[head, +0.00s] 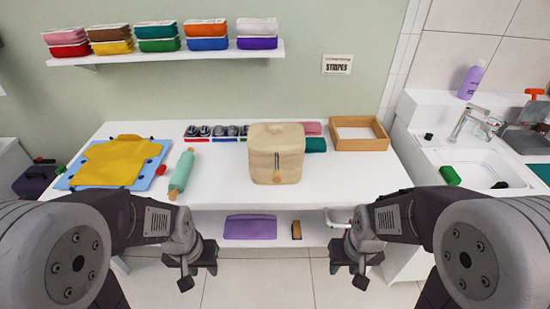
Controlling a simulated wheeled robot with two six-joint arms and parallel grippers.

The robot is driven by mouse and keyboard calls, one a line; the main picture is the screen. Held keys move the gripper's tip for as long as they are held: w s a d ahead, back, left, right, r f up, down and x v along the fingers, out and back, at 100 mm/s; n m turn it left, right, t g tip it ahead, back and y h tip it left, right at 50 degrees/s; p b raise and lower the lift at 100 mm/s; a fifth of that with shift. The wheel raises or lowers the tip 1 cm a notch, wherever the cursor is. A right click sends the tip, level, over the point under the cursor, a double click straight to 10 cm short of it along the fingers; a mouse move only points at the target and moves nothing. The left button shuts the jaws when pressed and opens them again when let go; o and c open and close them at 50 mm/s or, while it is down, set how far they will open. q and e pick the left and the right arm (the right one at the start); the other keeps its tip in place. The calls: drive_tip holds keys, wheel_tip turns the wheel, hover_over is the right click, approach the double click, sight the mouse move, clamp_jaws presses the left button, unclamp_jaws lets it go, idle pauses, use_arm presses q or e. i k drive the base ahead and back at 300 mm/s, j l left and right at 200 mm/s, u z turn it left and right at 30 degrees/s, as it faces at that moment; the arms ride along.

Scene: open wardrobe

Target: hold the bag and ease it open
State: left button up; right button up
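A beige bag (276,155) stands upright on the white table, right of its middle. Its top looks closed, with a small tab or handle on top and a round brown tag on the lower front. My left gripper (200,274) is in front of the table's front edge, low and left of the bag, with its fingers apart and empty. My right gripper (347,274) is low and right of the bag, also in front of the edge, with its fingers apart and empty. Neither gripper touches the bag. The bag's back is hidden.
A rolling pin (182,174) and a yellow cloth (115,160) on a blue mat (67,180) lie left. A wooden tray (379,143) stands right, and a green item (315,145) beside the bag. A purple bin (250,227) is on the lower shelf. Tabletop around the bag's front is clear.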

sight(277, 176)
drive_tip(key=i, duration=0.95)
